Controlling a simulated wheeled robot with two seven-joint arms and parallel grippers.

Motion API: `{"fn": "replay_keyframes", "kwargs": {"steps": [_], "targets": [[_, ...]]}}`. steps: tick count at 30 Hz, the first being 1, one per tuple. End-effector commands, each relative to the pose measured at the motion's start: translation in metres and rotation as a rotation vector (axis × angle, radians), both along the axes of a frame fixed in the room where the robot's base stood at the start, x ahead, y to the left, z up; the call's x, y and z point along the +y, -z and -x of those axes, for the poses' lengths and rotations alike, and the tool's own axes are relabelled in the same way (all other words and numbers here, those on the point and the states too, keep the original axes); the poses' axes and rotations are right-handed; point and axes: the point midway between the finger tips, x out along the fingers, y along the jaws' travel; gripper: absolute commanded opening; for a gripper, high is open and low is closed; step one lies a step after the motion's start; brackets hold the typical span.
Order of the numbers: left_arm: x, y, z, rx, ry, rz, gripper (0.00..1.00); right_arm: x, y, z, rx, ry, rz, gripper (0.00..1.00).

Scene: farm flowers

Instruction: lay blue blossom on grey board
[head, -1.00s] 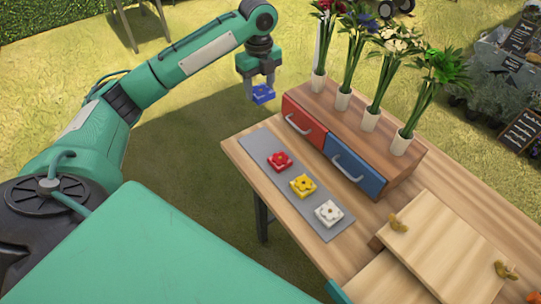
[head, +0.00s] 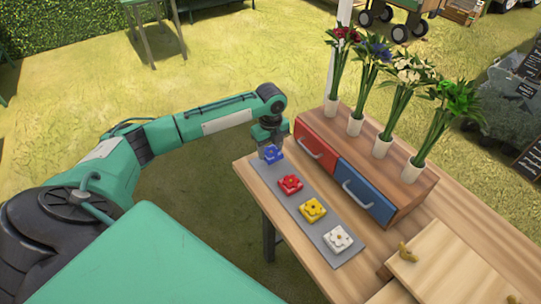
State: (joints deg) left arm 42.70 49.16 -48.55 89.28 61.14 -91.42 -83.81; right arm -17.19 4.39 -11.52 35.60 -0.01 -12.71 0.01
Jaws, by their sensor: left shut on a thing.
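The blue blossom (head: 272,154) is at the far end of the grey board (head: 327,249), in line with the other blossoms. My left gripper (head: 270,146) is above it, pointing down, and is shut on it. Whether the blossom touches the board is hard to tell. A red blossom (head: 290,184), a yellow blossom (head: 312,210) and a white blossom (head: 338,239) lie in a row on the board. My right gripper is out of the picture.
A wooden drawer unit with a red drawer (head: 316,148) and a blue drawer (head: 362,192) stands right beside the board. Several white vases with flowers (head: 412,168) stand on top of it. A wooden box (head: 440,262) is at the lower right of the table.

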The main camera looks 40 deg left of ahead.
Motion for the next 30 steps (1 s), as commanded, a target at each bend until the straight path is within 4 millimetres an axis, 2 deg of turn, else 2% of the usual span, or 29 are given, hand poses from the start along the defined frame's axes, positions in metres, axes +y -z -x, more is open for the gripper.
{"fn": "replay_keyframes", "kwargs": {"steps": [3,7,18,19,22,30], "targets": [[0.000,0.017,0.001,0.004,-0.001,0.000,0.30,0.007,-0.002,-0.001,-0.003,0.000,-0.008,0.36],[0.000,0.035,0.001,0.002,0.001,0.000,0.30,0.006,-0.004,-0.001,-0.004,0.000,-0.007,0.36],[0.000,0.039,0.000,0.001,0.000,0.001,0.30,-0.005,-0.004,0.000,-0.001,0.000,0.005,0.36],[0.000,0.039,0.000,0.001,0.000,0.000,0.56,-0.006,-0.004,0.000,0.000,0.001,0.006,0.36],[0.000,0.039,0.000,0.001,0.000,0.000,0.74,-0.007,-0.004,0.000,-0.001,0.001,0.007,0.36],[0.000,0.039,0.000,0.000,0.000,0.000,0.74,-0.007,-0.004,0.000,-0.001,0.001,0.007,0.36]]}}
